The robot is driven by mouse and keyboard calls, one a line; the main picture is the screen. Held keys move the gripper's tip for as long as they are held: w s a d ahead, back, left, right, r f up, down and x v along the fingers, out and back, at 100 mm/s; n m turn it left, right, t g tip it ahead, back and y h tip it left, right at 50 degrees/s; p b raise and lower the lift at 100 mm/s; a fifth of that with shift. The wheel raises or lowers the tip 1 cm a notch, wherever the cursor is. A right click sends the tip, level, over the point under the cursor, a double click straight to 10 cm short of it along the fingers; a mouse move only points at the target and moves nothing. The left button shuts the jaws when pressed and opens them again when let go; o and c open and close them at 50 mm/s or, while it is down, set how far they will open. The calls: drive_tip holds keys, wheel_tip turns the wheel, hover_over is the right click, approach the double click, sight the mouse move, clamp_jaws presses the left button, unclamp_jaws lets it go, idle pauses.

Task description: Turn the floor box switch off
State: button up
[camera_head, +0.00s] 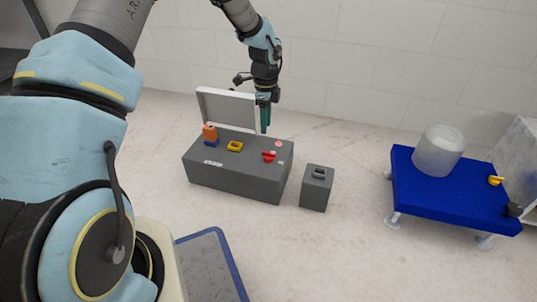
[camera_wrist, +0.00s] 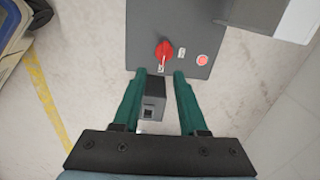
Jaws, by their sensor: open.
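A large grey floor box (camera_head: 235,178) stands on the floor with a red rotary switch (camera_head: 269,156) on top near its right end. The red switch also shows in the wrist view (camera_wrist: 164,52), its handle pointing down in the picture, just beyond my fingertips. A smaller grey box (camera_head: 314,194) with a grey switch (camera_head: 319,173) on top stands to the right. In the wrist view, this small box (camera_wrist: 155,88) appears between my fingers, farther down. My gripper (camera_head: 265,131) is open, its green fingers pointing down above the large box, apart from the switches.
The large box's raised light lid (camera_head: 228,107) stands behind my gripper. An orange and blue item (camera_head: 210,134), a yellow piece (camera_head: 235,146) and a pink round button (camera_head: 278,143) are on top.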

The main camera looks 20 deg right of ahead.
sight(269, 153)
drive_tip(key=f+b, duration=0.1)
drive_tip(key=f, duration=0.3)
drive_tip(key=f+b, duration=0.2)
drive_tip(key=f, duration=0.2)
drive_tip(key=d+f+b, duration=0.1)
drive_tip(key=f+b, duration=0.1)
drive_tip(key=f, duration=0.2)
drive_tip(key=shift+w+d, duration=0.1)
drive_tip(key=shift+w, duration=0.05)
clamp_jaws()
